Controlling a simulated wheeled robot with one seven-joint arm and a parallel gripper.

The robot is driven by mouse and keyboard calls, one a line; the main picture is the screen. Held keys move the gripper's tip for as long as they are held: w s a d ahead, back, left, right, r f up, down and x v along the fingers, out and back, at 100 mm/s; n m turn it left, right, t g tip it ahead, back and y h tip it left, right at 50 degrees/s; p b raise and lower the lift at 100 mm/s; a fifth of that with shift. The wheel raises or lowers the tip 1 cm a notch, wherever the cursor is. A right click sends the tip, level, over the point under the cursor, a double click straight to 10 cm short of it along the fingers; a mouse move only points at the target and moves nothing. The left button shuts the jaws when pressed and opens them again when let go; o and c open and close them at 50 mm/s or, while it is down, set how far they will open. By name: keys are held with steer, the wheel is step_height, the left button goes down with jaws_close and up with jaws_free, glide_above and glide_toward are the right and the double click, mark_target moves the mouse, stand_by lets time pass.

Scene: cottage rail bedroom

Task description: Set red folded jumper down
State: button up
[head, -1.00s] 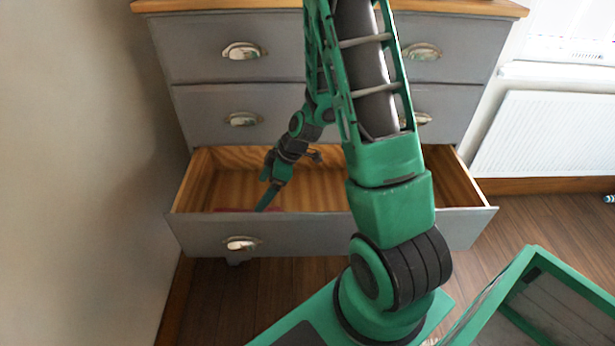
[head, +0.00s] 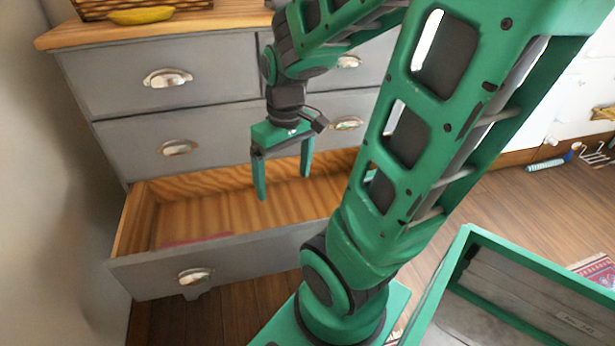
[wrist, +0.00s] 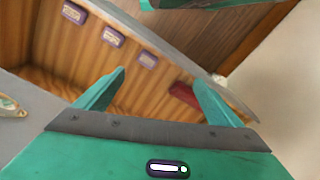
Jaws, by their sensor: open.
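The red folded jumper (head: 197,241) lies in the open bottom drawer (head: 225,248), near its front left. Only a thin red strip shows over the drawer's front panel. In the wrist view a small dark red patch (wrist: 184,93) shows beside the right finger, partly hidden by it. My gripper (head: 284,187) is open and empty, pointing down. It is above the drawer, to the right of the jumper and apart from it.
The grey chest (head: 110,75) has shut drawers above the open one. A yellow banana-like thing (head: 141,15) and a basket stand on its top. A wall is close on the left. A green-rimmed bin (head: 462,240) is at the lower right.

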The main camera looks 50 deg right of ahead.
steer(key=s+r+m, duration=0.3)
steer(key=s+m, duration=0.1)
steer(key=s, duration=0.3)
steer(key=shift+s+d+r+g, duration=0.2)
steer(key=shift+s+g, duration=0.1)
steer(key=shift+s, duration=0.1)
steer(key=shift+w+f, duration=0.25)
steer(key=shift+w, duration=0.4)
